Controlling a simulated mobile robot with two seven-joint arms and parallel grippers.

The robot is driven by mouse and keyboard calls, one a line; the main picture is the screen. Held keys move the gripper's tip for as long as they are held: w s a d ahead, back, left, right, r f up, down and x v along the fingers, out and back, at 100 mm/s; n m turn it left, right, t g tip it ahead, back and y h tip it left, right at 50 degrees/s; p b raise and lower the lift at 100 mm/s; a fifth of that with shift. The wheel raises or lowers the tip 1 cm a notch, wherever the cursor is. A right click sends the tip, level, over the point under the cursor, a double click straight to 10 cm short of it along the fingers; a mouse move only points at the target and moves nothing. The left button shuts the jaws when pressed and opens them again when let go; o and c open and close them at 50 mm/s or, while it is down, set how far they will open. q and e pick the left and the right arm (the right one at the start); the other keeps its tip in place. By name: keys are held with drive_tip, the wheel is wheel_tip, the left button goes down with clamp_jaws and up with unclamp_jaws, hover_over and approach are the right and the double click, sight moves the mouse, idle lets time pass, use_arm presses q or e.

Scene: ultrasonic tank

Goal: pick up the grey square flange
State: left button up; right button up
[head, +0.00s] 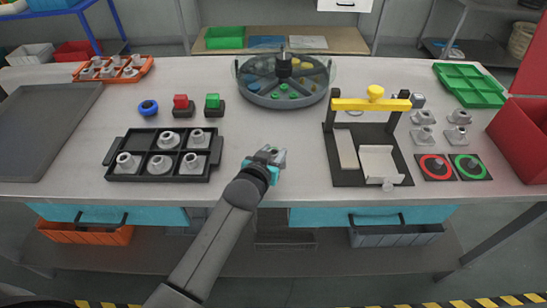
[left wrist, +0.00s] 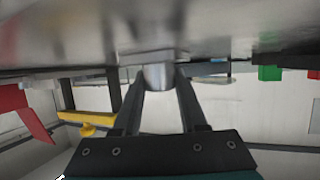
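My left gripper (head: 277,157) is low over the front middle of the table, between the black tray and the yellow-barred fixture. In the left wrist view its fingers (left wrist: 159,80) stand on either side of a grey round neck (left wrist: 158,76) that fills the gap between the tips. This looks like the neck of the grey square flange; its base is blurred against the grey surface in that view. In the head view a small grey part of the flange (head: 280,156) shows at the fingertips. Whether it touches the table is unclear. My right gripper is not in view.
The black tray (head: 112,160) holds several grey parts at left. The fixture (head: 345,178) with its yellow bar (head: 365,104) stands at right. A round carousel (head: 260,96) stands behind. Several grey parts (head: 424,117), ringed pads (head: 436,167) and a red bin (head: 520,128) are further right.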

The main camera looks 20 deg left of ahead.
use_arm(q)
clamp_jaws()
idle(0.3)
